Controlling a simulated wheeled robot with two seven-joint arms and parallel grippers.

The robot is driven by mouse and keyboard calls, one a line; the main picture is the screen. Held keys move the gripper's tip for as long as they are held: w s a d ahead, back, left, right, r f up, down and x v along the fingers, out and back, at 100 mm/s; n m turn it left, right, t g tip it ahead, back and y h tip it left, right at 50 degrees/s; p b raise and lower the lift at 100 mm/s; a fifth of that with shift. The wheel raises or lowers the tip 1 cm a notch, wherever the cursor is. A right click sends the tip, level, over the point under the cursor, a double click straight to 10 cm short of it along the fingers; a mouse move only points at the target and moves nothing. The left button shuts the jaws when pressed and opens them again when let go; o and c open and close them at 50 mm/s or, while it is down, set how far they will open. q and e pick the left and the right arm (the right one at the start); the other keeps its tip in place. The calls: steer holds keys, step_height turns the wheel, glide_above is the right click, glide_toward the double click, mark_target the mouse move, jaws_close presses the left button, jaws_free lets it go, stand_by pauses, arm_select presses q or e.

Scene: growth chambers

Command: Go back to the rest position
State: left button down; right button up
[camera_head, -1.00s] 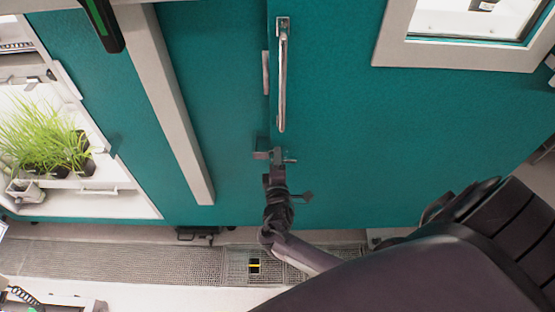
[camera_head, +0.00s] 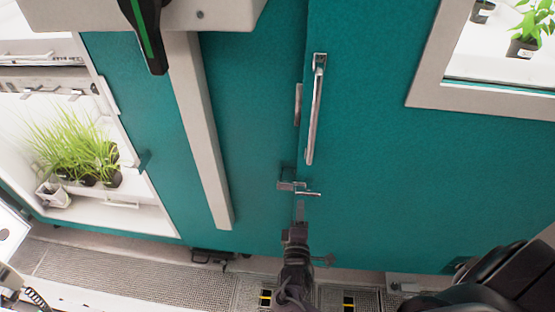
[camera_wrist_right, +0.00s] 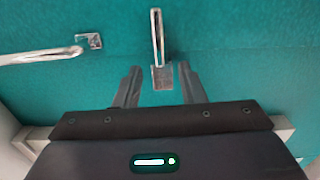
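My right gripper (camera_head: 300,211) is just below the small metal latch (camera_head: 300,189) on the teal chamber door (camera_head: 420,180). In the right wrist view its two fingers (camera_wrist_right: 159,86) stand apart with nothing held between them. The latch lever (camera_wrist_right: 157,38) shows ahead of the fingers, and its lower end appears in the gap between them. The door looks closed. My left gripper is in neither view.
A long vertical door handle (camera_head: 315,110) is above the latch. An open growth chamber with grass pots (camera_head: 75,150) is at the left. A window frame (camera_head: 480,100) is at the upper right. A floor grating (camera_head: 130,265) runs below the chambers.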

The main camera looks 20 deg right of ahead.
steer(key=s+a+f+m+g+y, duration=0.1)
steer(key=s+f+m+g+y, duration=0.3)
steer(key=f, duration=0.7)
steer(key=s+f+n+g+y, duration=0.1)
steer(key=s+f+y, duration=0.1)
steer(key=s+f, duration=0.65)
steer(key=s+a+f+m+g+y, duration=0.1)
steer(key=s+f+m+g, duration=0.2)
steer(key=s+f, duration=0.5)
steer(key=s+a+f+m+g+y, duration=0.2)
steer(key=s+f+g, duration=0.4)
steer(key=s, duration=1)
step_height(320, 180, down, 3)
steer(key=shift+s+f+m+y, duration=0.2)
steer(key=shift+s+m+y, duration=0.15)
steer(key=shift+m, duration=0.35)
